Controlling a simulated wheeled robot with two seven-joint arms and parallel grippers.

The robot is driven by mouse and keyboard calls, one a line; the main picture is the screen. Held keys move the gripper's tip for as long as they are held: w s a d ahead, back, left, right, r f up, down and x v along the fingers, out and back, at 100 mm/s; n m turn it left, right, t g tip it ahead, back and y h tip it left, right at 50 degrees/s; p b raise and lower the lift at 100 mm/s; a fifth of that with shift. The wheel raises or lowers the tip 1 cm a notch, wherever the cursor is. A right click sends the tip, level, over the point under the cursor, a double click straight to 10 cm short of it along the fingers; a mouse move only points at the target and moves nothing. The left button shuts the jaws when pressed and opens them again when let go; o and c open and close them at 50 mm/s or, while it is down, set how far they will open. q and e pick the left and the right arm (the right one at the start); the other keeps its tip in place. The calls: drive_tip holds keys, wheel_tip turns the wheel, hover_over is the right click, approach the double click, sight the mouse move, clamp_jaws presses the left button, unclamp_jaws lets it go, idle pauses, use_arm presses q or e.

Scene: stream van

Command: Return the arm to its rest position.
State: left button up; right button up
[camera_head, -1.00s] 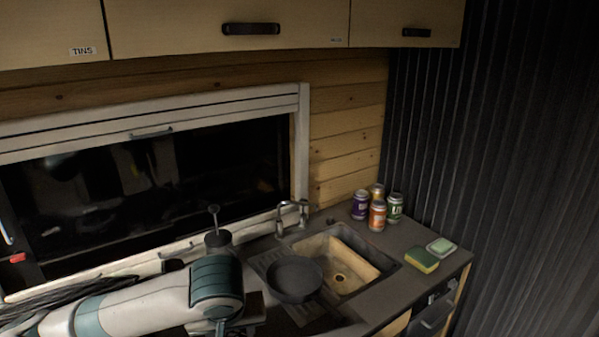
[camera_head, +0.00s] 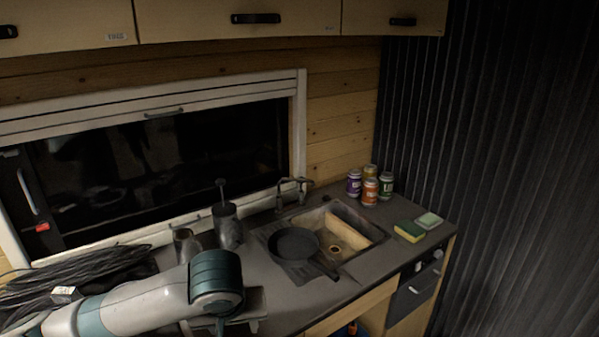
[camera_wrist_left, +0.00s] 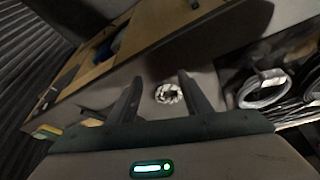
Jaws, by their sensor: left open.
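My left arm (camera_head: 150,305) comes in from the left in the head view, over the near left part of the counter. It bends down at a teal joint, and its gripper is mostly hidden below. In the left wrist view my left gripper (camera_wrist_left: 161,97) has its two dark fingers apart, with nothing held between them. A small round pale and dark thing (camera_wrist_left: 168,93) shows beyond the fingers; I cannot tell what it is. My right gripper is in neither view.
A dark pan (camera_head: 293,243) lies beside the sink (camera_head: 372,236). Several cans (camera_head: 370,191) and a sponge (camera_head: 409,231) stand farther right. A French press (camera_head: 227,226) and a metal cup (camera_head: 187,246) stand behind my arm. Black cables (camera_head: 75,275) lie at left. Cupboards (camera_head: 235,18) hang above.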

use_arm(q)
drive_tip(key=s+d+f+m+h, duration=0.35)
drive_tip(key=s+d+f, duration=0.25)
drive_tip(key=s+f, duration=0.45)
drive_tip(key=s+a+f+y, duration=0.3)
drive_tip(key=s+a+f, duration=0.9)
drive_tip(key=s+a, duration=0.45)
wheel_tip(320, 180, down, 31)
drive_tip(key=s+m+g+b, duration=0.1)
drive_tip(key=g+b, duration=0.1)
drive_tip(key=b, duration=0.1)
drive_tip(key=s+a+f+g+b, duration=0.1)
drive_tip(key=s+a+f+b, duration=0.1)
drive_tip(key=s+f, duration=1.6)
wheel_tip(320, 180, down, 3)
drive_tip(key=shift+s+a+r+b, duration=0.1)
drive_tip(key=shift+s+a+b, duration=0.1)
drive_tip(key=shift+s+b, duration=0.1)
